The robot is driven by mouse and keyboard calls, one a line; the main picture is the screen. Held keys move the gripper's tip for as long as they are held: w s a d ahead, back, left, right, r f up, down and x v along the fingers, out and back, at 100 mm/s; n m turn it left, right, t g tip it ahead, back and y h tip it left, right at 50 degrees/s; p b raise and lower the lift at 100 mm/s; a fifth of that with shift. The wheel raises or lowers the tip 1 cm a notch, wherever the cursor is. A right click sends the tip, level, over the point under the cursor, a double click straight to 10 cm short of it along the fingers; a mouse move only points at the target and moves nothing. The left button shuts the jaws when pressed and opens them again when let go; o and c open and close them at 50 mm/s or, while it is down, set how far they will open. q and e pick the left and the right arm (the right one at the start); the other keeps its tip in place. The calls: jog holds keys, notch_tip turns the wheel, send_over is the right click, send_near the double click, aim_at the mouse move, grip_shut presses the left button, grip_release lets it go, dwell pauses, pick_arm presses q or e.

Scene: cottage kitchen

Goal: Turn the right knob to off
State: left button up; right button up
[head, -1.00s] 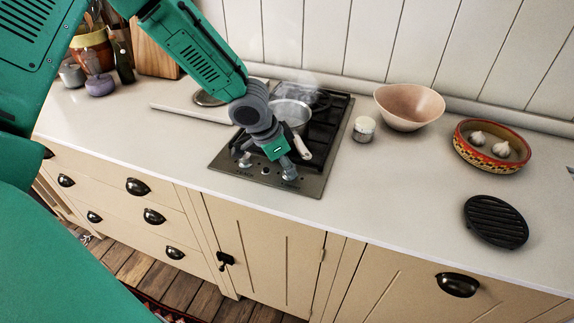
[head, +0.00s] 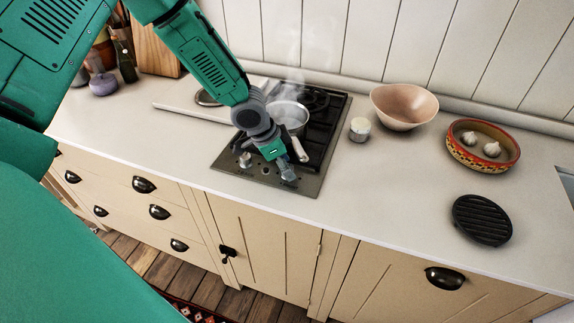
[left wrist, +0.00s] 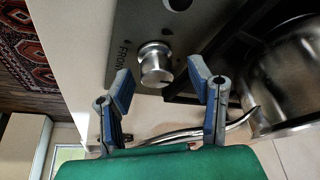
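The right knob (head: 288,176) is on the front strip of the dark hob (head: 235,172), partly covered by my left gripper (head: 283,165) in the head view. In the left wrist view the silver knob (left wrist: 154,66) shows just past and between the fingertips of my left gripper (left wrist: 160,83). The fingers are apart, one on each side, with visible gaps to the knob; they look empty. The word "FRONT" is printed beside the knob. The left knob (head: 245,160) stands clear of the gripper. My right gripper is not in view.
A steaming pan (head: 290,113) sits on the hob, its handle (head: 299,149) close to my left gripper. A small white jar (head: 360,130), a pink bowl (head: 404,105), a patterned dish with garlic (head: 482,145) and a black trivet (head: 482,220) stand on the counter to the right.

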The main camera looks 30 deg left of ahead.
pick_arm(q)
jog(key=shift+s+a+r, duration=0.1)
jog(key=shift+a+r, duration=0.05)
jog(key=shift+r, duration=0.1)
jog(key=v, duration=1.1)
jog(key=shift+r, duration=0.1)
